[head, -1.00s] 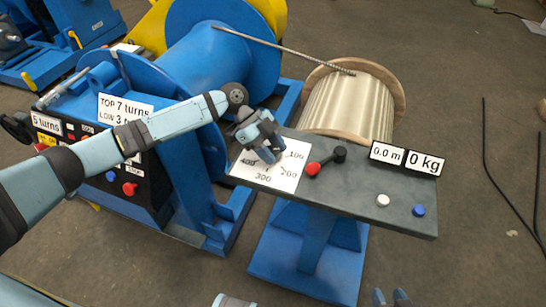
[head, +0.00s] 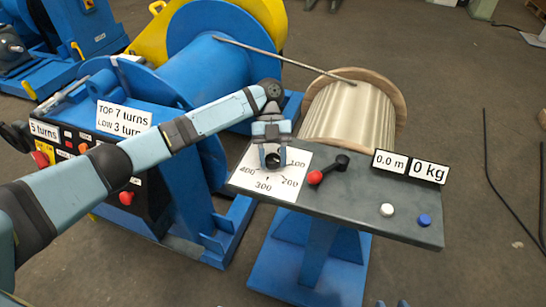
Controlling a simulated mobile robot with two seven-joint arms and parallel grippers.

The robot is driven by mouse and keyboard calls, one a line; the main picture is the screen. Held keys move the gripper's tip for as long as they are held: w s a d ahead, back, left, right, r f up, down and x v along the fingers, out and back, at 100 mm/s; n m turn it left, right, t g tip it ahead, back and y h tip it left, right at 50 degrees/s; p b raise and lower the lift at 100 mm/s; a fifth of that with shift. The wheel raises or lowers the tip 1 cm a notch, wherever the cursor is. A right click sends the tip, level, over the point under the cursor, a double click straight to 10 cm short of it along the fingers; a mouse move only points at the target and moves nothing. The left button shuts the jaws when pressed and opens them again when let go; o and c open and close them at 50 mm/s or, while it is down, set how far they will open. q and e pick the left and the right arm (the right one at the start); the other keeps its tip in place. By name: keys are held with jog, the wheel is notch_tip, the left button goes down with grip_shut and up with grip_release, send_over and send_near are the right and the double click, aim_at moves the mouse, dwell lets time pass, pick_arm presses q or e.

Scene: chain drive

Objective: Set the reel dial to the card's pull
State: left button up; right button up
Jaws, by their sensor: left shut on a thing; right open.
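The reel dial's white scale plate (head: 263,186) lies on the left end of the grey console (head: 340,195), with marks 100, 200, 300 and 400 showing. My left gripper (head: 272,160) is over the upper middle of the plate, shut on the dial knob, which is mostly hidden under the fingers. The pointer's setting cannot be read. The card (head: 125,114) on the left machine reads "TOP 7 turns" and "LOW 3 turns"; no pull figure is legible on it. My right gripper (head: 391,304) shows only as fingertips at the bottom edge, open and empty, away from the console.
A red-knobbed lever (head: 316,177) stands right of the plate. Displays read 0.0 m (head: 389,163) and 0 kg (head: 429,171). White (head: 387,210) and blue (head: 424,219) buttons sit at the console's right. A wooden reel (head: 352,110) and a blue drum (head: 210,70) stand behind.

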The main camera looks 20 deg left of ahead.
pick_arm(q)
jog(key=shift+m+g+y+p, duration=0.3)
jog(key=shift+m+y+p, duration=0.2)
jog(key=shift+m+y, duration=0.4)
jog(key=o, duration=0.9)
jog(key=shift+o, duration=0.2)
jog(key=p+v, duration=0.2)
jog(key=v, duration=1.1)
jog(key=shift+w+a+r, duration=0.2)
jog(key=shift+w+r, duration=0.05)
